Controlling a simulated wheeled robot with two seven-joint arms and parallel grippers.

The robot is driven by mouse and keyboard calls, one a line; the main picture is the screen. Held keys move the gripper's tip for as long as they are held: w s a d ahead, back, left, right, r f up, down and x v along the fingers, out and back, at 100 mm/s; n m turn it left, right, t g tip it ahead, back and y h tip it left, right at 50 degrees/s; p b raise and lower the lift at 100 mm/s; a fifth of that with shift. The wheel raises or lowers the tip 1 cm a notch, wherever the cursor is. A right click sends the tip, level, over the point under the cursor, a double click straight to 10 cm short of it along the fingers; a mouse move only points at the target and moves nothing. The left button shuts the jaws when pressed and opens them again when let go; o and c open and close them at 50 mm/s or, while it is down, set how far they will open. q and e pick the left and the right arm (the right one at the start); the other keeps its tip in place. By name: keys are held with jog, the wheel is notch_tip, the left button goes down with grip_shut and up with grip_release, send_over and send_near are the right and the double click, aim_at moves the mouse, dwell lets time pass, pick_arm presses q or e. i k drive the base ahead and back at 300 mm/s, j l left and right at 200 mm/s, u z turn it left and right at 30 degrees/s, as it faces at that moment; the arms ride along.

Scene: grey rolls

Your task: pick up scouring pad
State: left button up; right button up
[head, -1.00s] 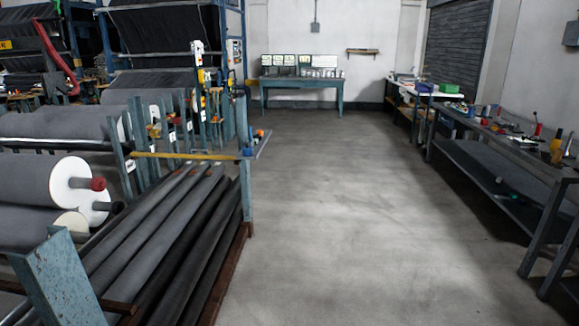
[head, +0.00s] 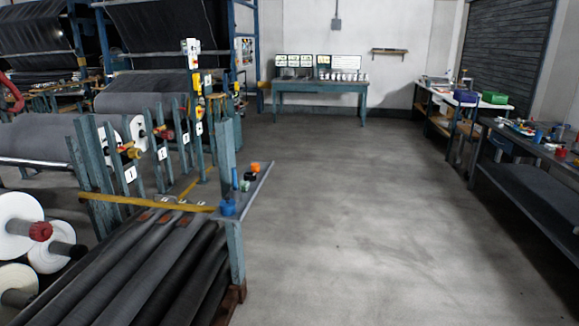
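I cannot make out a scouring pad in the head view. Small items stand on a narrow shelf (head: 262,183) by the post at the end of the roll rack: an orange item (head: 255,168), a dark green item (head: 249,178) and a blue item (head: 228,207). A green box (head: 495,98) and a blue box (head: 465,96) sit on the white-topped table at the back right. Neither of my grippers is in view.
A rack of long dark rolls (head: 150,275) fills the lower left. A workbench (head: 535,180) with cluttered small items runs along the right. A blue-green table (head: 318,86) stands at the back wall. The grey floor (head: 360,210) between is clear.

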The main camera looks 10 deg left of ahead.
aim_at(245, 186)
jog(key=i+l+u, duration=0.2)
jog(key=i+u, duration=0.25)
jog(key=i, duration=0.2)
jog(key=i+l+u, duration=0.95)
jog(key=i+l, duration=0.1)
jog(key=i, duration=0.1)
